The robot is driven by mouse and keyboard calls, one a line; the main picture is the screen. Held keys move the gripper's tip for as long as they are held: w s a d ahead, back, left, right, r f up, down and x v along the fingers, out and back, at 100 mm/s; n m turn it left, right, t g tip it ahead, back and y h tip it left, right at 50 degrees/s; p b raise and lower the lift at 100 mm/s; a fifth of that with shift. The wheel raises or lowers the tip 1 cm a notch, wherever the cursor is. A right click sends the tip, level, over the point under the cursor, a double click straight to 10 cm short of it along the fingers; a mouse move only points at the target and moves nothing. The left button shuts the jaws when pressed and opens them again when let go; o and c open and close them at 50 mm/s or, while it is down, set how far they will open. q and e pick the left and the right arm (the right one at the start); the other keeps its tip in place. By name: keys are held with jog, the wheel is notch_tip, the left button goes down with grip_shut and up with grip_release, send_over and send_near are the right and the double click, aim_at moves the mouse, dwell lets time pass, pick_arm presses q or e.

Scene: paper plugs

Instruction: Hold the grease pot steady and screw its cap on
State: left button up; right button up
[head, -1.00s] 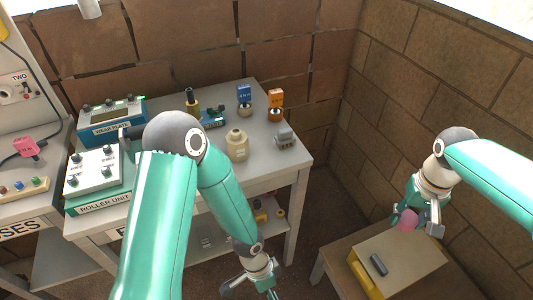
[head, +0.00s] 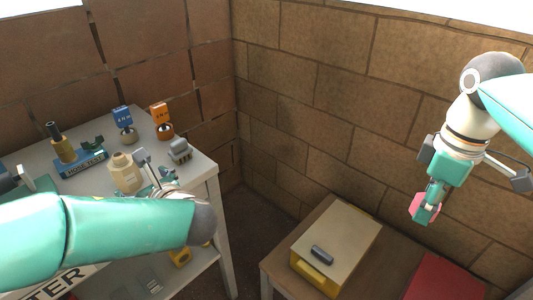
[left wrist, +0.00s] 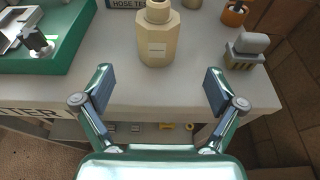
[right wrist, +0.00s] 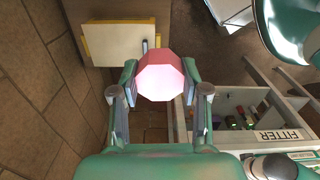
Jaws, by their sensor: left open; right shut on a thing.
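The cream faceted grease pot (head: 125,172) stands upright on the grey bench, its narrow neck uncapped. In the left wrist view the pot (left wrist: 158,38) is ahead, lined up between the fingers but beyond their tips. My left gripper (left wrist: 160,88) is open and empty at the bench's front edge. In the head view the left arm partly hides it. My right gripper (right wrist: 160,82) is shut on the pink faceted cap (right wrist: 160,76). In the head view the cap (head: 425,208) is held in the air at the right, far from the pot.
A grey block-like item (head: 180,151) is right of the pot. The hose test stand (head: 80,163) and the blue (head: 122,117) and orange (head: 160,116) signs are behind it. A low wooden table (head: 275,263) holds a pale-topped yellow box (head: 345,240).

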aim_at(131, 175)
pick_arm(q)
jog(key=shift+x, duration=3.45)
jog(key=shift+f, duration=0.1)
jog(key=shift+x, duration=2.6)
pick_arm(e)
jog(key=shift+r, duration=0.2)
pick_arm(q)
jog(key=shift+s+f, duration=0.15)
jog(key=shift+s, duration=0.05)
jog(key=shift+c, duration=0.4)
jog(key=c, duration=1.3)
jog(key=shift+o, duration=0.2)
